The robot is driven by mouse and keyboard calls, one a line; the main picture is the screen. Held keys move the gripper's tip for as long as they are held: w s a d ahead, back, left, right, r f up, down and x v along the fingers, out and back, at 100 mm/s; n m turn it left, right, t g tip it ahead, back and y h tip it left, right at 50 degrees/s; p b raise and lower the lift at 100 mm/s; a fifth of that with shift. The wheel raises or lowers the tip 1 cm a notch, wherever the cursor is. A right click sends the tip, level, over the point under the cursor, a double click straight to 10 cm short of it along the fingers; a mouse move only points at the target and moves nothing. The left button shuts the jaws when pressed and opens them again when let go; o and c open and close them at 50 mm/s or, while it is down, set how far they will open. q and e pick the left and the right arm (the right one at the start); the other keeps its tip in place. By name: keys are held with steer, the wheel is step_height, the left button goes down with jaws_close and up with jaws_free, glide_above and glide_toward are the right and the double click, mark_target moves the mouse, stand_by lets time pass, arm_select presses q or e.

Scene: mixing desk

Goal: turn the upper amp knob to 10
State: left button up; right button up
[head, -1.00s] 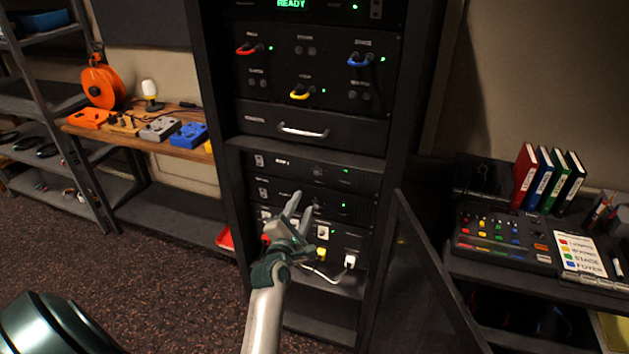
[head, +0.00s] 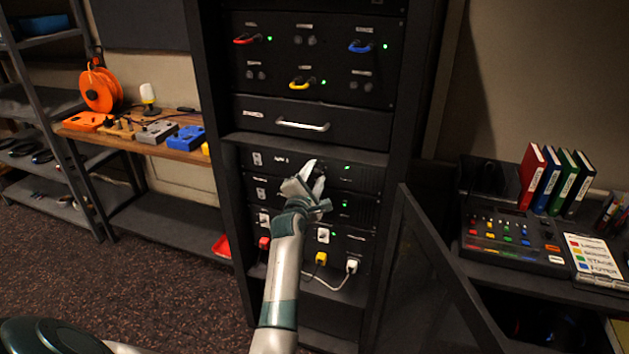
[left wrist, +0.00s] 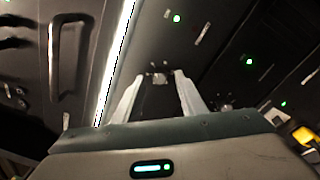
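The upper amp (head: 265,158) is the top black unit of the amp stack in the rack, with a green light on its right. My left gripper (head: 315,174) is at its front, fingers spread and pointing into the rack. In the head view the gripper hides the upper amp knob. The lower amp knob (left wrist: 225,106) lies to the right. My right gripper is not in view.
A drawer with a bright handle (head: 302,125) is just above the amps. Below are sockets with red, yellow (head: 321,258) and white plugs. An open rack door (head: 432,275) stands to the right, before a desk with a mixer (head: 505,240).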

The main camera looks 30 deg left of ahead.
arm_select(q)
steer(key=shift+w, duration=0.15)
jaws_close()
steer(key=shift+m, duration=0.3)
